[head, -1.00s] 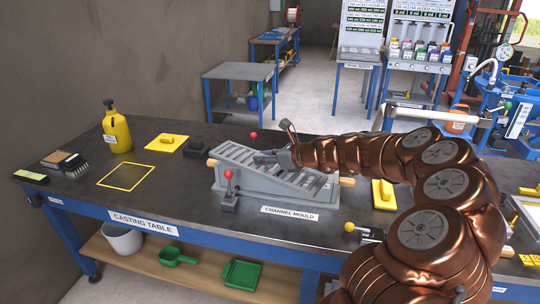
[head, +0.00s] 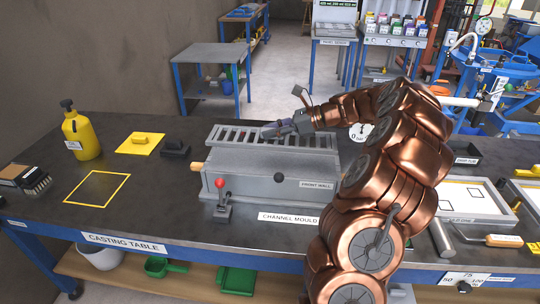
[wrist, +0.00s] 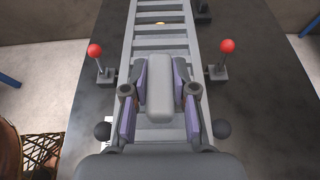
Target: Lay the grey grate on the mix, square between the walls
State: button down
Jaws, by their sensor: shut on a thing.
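The grey grate (head: 232,137) is a long slotted frame at the top of the channel mould (head: 245,184), running along its length. My gripper (head: 280,128) is at the grate's middle. In the wrist view, the purple-padded fingers of my gripper (wrist: 159,90) are shut on a grey block-shaped grip on the grate (wrist: 160,42). The grate's rails and crossbars run away from me, roughly in line with the mould. I cannot tell whether the grate rests or hangs just above the walls. The mix is hidden behind the front wall and beneath the grate.
Red-knobbed clamps (wrist: 94,51) (wrist: 227,47) stand on both sides of the mould. A yellow-outlined area (head: 97,189) is bare. Trays (head: 478,196) lie right.

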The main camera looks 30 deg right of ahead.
aim_at(272, 163)
jog(key=shift+f+p, duration=0.4)
jog(key=shift+f, duration=3.6)
jog(key=c, duration=0.9)
grip_release()
jog(key=shift+f, duration=0.15)
